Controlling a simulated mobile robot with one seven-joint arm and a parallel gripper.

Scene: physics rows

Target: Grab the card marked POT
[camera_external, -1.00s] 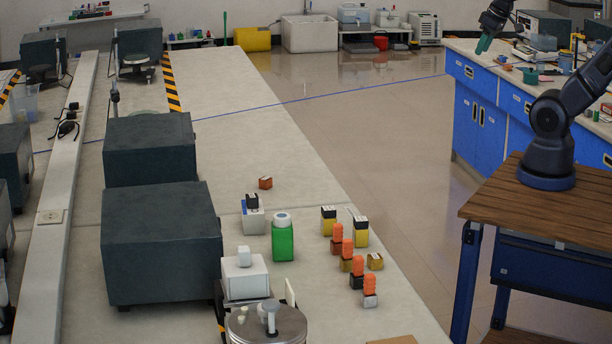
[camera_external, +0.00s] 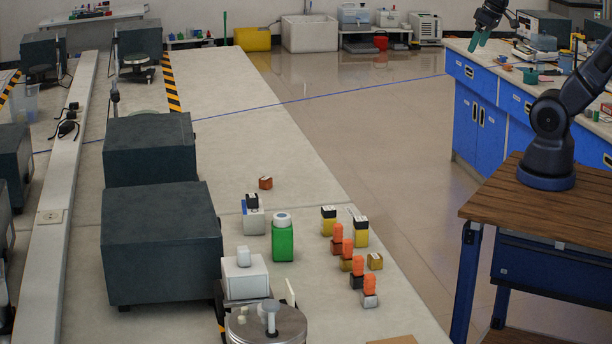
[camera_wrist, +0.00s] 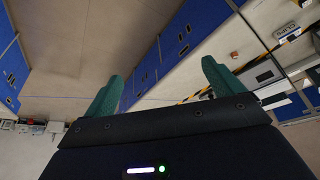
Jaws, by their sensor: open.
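No card that I can read as POT shows in either view; lettering on the small items is too small to make out. My gripper (camera_external: 479,41) is in the air at the upper right of the external view, in front of the blue cabinets. In the wrist view my gripper (camera_wrist: 163,82) shows two green fingers spread wide apart, with nothing between them. It is far from the small items on the long bench.
The long pale bench (camera_external: 290,180) bears a green bottle (camera_external: 283,240), several small orange-topped blocks (camera_external: 347,250), yellow-and-black containers (camera_external: 361,232) and dark boxes (camera_external: 160,245). My arm stands on a wooden table (camera_external: 530,215). Blue cabinets (camera_external: 478,115) stand behind; open floor lies between.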

